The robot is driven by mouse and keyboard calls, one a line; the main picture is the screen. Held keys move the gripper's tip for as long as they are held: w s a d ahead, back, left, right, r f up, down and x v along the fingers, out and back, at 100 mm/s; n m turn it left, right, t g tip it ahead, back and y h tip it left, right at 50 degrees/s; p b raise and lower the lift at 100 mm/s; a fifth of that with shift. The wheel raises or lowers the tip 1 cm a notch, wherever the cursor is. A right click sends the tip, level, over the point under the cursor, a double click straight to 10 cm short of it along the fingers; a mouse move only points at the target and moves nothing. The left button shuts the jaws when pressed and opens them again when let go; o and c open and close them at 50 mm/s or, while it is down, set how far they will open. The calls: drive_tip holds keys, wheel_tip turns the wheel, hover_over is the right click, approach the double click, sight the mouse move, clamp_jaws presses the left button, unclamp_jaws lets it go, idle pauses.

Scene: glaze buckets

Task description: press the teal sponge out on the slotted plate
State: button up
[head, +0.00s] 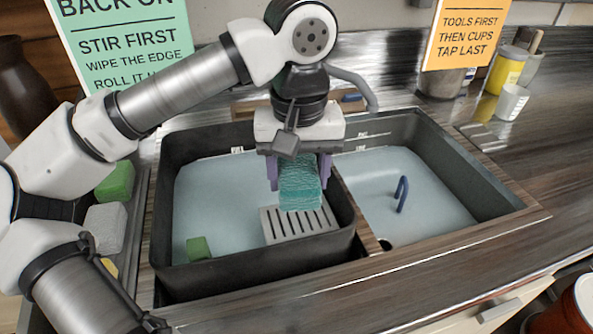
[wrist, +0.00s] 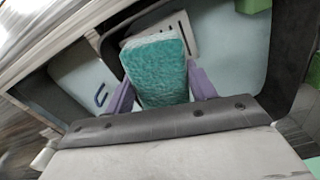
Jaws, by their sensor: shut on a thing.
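The teal sponge (head: 300,184) is held upright between the two purple fingers of my gripper (head: 299,170), which is shut on it. It also shows in the wrist view (wrist: 158,72), between the fingers (wrist: 160,88). The slotted plate (head: 298,226) is pale grey and lies in the left basin, toward its right front side. It is partly hidden behind the sponge in both views, and its slots show in the wrist view (wrist: 180,32). The sponge's lower end is over the plate's back part. I cannot tell whether it touches the plate.
The left basin (head: 255,275) has a raised dark rim around the gripper. A green block (head: 199,249) sits at its front left. The right basin (head: 425,195) holds a blue handle-like thing (head: 402,194). Several sponges, one green (head: 116,181), lie left of the basin.

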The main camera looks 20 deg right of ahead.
sight(298, 219)
drive_tip(key=shift+f+b, duration=2.05)
drive_tip(key=shift+f, duration=0.85)
drive_tip(key=shift+f+b, duration=1.25)
drive_tip(key=shift+b, duration=0.1)
idle(1.2)
drive_tip(key=shift+r, duration=0.1)
idle(0.5)
drive_tip(key=shift+r+p, duration=2.45)
drive_tip(key=shift+r, duration=1)
